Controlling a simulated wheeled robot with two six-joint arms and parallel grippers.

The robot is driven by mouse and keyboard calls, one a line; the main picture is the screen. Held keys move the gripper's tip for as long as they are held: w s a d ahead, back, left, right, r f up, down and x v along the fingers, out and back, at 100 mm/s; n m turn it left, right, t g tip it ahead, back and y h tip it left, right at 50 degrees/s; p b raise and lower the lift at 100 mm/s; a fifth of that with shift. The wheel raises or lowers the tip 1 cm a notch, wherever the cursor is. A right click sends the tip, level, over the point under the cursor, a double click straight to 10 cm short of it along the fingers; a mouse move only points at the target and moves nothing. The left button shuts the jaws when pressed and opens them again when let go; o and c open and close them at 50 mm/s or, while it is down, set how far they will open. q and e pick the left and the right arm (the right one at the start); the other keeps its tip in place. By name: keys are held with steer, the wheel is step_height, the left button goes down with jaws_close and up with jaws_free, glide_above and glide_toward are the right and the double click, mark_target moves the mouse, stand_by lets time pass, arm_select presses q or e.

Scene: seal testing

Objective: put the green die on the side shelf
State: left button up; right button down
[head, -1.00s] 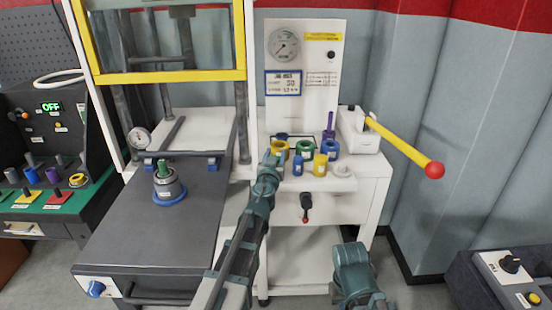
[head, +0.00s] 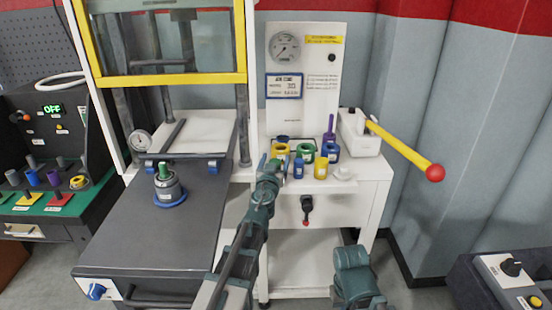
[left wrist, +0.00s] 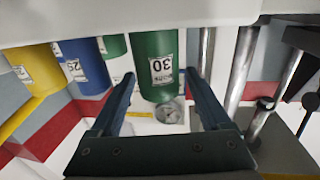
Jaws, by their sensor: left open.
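A green die (left wrist: 155,65) labelled 30 stands between the two fingers of my left gripper (left wrist: 168,95) in the left wrist view, which looks upside down. The fingers are open on both sides of it, with a gap still showing. In the head view my left gripper (head: 270,164) is at the left front of the die group and largely hides this die. Another green die (head: 306,153) stands farther back to the right. The white shelf (head: 345,186) carries the dies. I cannot tell which surface is called the side shelf. My right gripper is out of view.
A blue die (head: 298,169) and a yellow die (head: 320,168) stand close to the right of my left gripper. A yellow lever with a red knob (head: 434,173) sticks out at right. The press table (head: 140,235) at left holds a grey fitting (head: 168,188) with a green top.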

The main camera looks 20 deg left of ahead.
arm_select(q)
steer(key=s+d, duration=0.1)
steer(key=s, duration=0.9)
steer(key=s+d+f+n+g+y, duration=0.1)
steer(key=s+f+g+y, duration=0.1)
steer(key=s+f+g, duration=0.4)
steer(key=s+d+f+g+y, duration=0.1)
steer(key=s+d+f+g, duration=0.2)
steer(key=f, duration=0.6)
steer(key=s+d+f+m+g+h, duration=0.2)
steer(key=s+d+f+m+g, duration=0.1)
steer(key=s, duration=0.5)
steer(key=s+d+f+m+g+h, duration=0.2)
steer(key=s+d+f+m+g, duration=0.1)
steer(key=s+d+g, duration=0.3)
steer(key=shift+s+d+f, duration=0.45)
steer(key=shift+s+d, duration=0.45)
steer(key=shift+d, duration=0.15)
